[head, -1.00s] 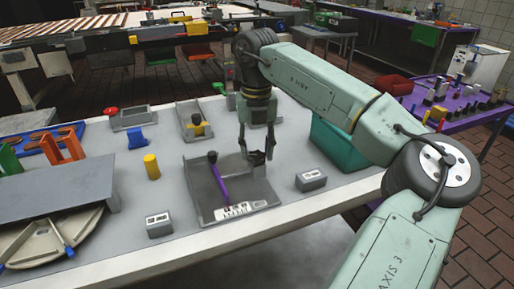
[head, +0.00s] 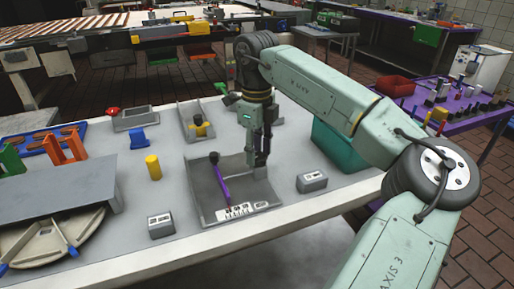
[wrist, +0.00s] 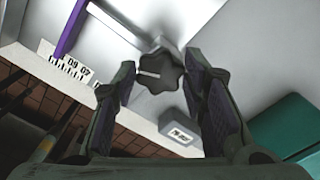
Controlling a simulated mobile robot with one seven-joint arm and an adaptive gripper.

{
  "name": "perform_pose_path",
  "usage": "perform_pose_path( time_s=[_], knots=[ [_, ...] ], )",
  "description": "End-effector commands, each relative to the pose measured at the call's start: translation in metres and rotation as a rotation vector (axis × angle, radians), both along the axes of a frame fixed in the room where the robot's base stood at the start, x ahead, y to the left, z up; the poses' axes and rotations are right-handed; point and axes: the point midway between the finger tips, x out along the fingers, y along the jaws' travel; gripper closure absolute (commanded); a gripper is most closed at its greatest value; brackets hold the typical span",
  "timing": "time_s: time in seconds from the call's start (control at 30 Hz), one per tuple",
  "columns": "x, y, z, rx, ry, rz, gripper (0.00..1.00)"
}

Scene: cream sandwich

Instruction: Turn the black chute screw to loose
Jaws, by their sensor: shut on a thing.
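The black chute screw (wrist: 162,73) is a lobed knob with a white line on its face, seen between the fingers in the wrist view. My gripper (wrist: 158,80) is shut on it, one finger on each side. In the head view my gripper (head: 258,160) points down at the right wall of the grey chute (head: 257,190) and hides the screw. The chute holds a purple lever (head: 222,185) with a black knob and a white scale (head: 240,211) at its front. The scale also shows in the wrist view (wrist: 73,68).
Small grey labelled boxes stand left (head: 160,226) and right (head: 312,182) of the chute. A teal bin (head: 338,148) is close on the right. A yellow cylinder (head: 153,167) stands to the left. Another grey tray with a yellow part (head: 200,128) is behind.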

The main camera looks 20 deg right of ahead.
Motion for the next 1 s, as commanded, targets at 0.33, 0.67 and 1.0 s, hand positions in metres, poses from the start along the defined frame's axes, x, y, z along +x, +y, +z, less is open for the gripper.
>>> perform_pose_path(
  time_s=[0.33, 0.67, 1.0],
  knots=[
    [-0.0005, 0.0007, 0.0007, 0.0, -0.001, 0.297, 0.89],
    [-0.0012, 0.0011, 0.0007, 0.001, -0.002, 0.471, 0.89],
    [-0.0014, 0.0011, 0.0006, 0.0, -0.003, 0.526, 0.89]
  ],
)
